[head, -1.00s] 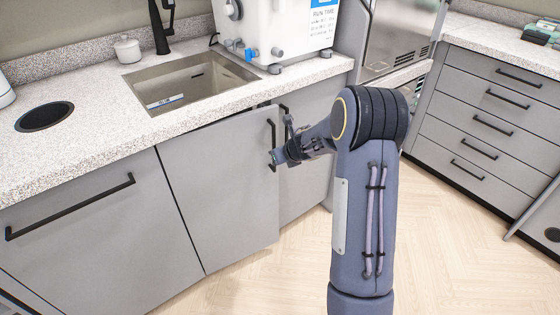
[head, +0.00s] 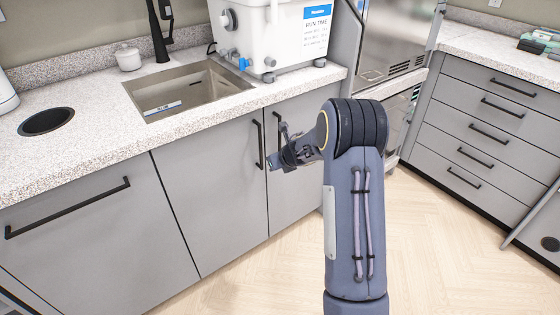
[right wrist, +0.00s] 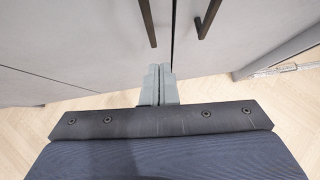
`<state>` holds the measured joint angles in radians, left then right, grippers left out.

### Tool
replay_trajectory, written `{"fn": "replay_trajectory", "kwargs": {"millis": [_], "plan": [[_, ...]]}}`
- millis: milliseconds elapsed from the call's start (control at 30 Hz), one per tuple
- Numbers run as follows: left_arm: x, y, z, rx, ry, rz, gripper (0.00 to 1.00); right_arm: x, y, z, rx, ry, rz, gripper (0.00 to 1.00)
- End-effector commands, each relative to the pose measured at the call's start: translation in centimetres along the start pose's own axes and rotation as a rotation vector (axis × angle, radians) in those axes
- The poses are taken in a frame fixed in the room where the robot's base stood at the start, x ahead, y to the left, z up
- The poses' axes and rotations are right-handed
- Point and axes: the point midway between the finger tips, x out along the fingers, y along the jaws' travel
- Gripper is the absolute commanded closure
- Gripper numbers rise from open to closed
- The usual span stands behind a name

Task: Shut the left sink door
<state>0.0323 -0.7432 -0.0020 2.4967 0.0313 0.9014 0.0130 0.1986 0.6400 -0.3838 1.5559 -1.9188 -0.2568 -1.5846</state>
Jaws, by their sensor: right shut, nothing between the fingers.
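The left sink door (head: 212,195) is a grey cabinet front under the sink, with a black vertical handle (head: 257,145) near its right edge. It lies flush with the right sink door (head: 295,175), with a thin seam between them. My right gripper (head: 272,161) is at the seam, just right of the left door's handle. In the right wrist view its two fingers (right wrist: 159,84) are together and empty, pointing at the doors near the seam. I cannot tell whether the fingertips touch the door. My left gripper is not in view.
The speckled counter (head: 90,140) with the sink (head: 185,90) runs above the doors. A drawer front (head: 95,235) with a black handle is left of them. A drawer unit (head: 485,130) stands at the right. The wooden floor (head: 440,250) is clear.

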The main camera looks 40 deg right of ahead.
Motion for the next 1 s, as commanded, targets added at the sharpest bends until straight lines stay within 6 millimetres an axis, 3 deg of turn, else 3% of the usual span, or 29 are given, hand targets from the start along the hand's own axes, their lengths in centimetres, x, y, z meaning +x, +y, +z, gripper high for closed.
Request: {"fn": "replay_trajectory", "kwargs": {"millis": [500, 867, 1000], "plan": [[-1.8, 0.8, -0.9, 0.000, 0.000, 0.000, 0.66, -8.6, -0.7, 0.3, 0.001, -0.002, -0.001, 1.00], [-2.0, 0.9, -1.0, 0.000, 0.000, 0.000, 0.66, -10.0, -0.8, 0.0, 0.001, 0.000, -0.001, 1.00], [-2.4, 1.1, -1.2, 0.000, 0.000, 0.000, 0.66, -11.3, -0.9, 1.2, 0.094, -0.033, -0.019, 1.00]]}}
